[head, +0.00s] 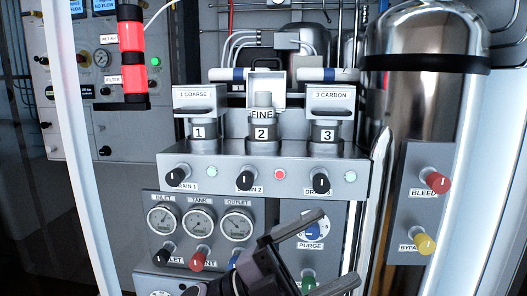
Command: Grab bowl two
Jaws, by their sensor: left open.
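Bowl two (263,128) is the middle one of three filter bowls and carries a label "2". It sits under an opened white housing marked "FINE" and stands upright on the grey shelf. My left gripper (328,250) is at the bottom centre of the head view, below and to the right of bowl two. Its two fingers are spread apart with nothing between them, in front of the purge panel. My right gripper does not show.
Bowl one (199,130) and bowl three (328,134) stand close on either side. Black drain knobs (246,180) stick out below the bowls. Gauges (200,222) are at lower left. A steel tank (418,100) and a red bleed knob (438,182) are on the right.

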